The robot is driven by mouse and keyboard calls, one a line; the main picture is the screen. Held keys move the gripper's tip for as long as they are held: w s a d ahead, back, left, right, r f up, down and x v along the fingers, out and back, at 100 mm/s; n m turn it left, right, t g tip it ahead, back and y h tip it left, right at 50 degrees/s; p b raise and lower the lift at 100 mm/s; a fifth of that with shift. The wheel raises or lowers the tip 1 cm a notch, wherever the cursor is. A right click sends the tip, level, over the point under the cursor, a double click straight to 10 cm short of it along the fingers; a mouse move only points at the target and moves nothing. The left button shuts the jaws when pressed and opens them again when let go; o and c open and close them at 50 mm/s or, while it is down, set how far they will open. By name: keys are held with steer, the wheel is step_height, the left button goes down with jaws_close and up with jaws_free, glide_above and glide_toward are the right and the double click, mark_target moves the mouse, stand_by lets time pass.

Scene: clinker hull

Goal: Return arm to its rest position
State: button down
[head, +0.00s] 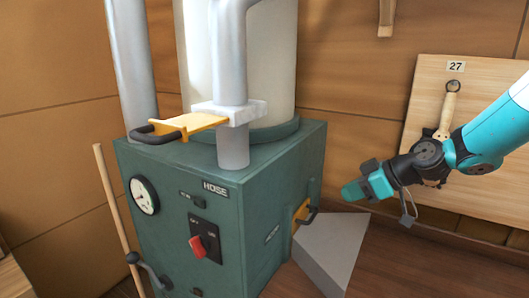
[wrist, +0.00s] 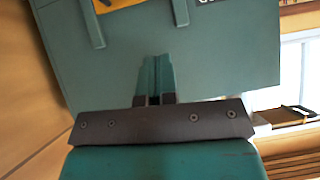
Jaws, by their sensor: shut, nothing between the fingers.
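My arm reaches in from the right edge of the head view. My gripper (head: 349,191) points left, in front of the right side of a green machine and apart from it as far as I can tell. In the wrist view my gripper (wrist: 155,99) shows its two green fingers together, with nothing between them. A green machine face (wrist: 215,60) fills the space beyond the fingers.
A grey wedge block (head: 330,250) lies below my gripper. A wooden board (head: 425,100) marked 27 hangs behind my arm.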

steer(key=s+a+r+g+h, duration=0.1)
steer(key=s+a+r+g, duration=0.25)
steer(key=s+a, duration=0.45)
steer(key=s+a+r+m+g+h, duration=0.1)
steer(key=s+r+m+g+h, duration=0.1)
steer(key=s, duration=2)
steer(key=shift+s+a+m+h, duration=0.15)
steer(key=shift+s+m+h, duration=0.25)
steer(key=shift+m+h, duration=0.5)
